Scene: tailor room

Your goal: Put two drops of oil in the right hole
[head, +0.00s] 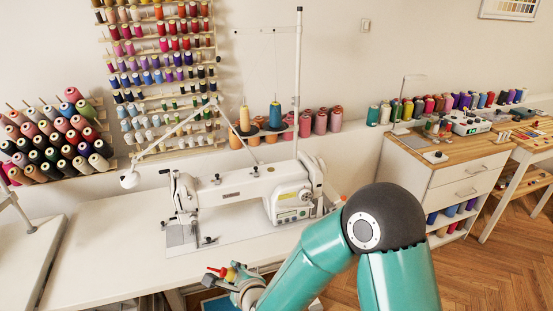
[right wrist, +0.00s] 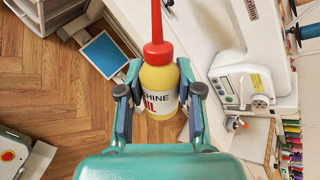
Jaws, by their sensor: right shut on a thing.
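A yellow oil bottle with a red cap and long red nozzle (right wrist: 157,78) is held between the fingers of my right gripper (right wrist: 160,90). In the head view the bottle (head: 231,274) appears tilted, its red nozzle pointing left, near the table's front edge. My right gripper (head: 240,284) is shut on it, partly hidden by my arm. The white sewing machine (head: 240,190) stands on the white table (head: 95,255), beyond the bottle and apart from it. It also shows in the right wrist view (right wrist: 242,75). Its oil holes are too small to tell. My left gripper is not in view.
A thread stand with yellow and blue cones (head: 275,115) rises behind the machine. A thin lamp (head: 130,180) reaches over the table's left part. A wooden-topped drawer cabinet (head: 450,160) stands at right. The table left of the machine is clear.

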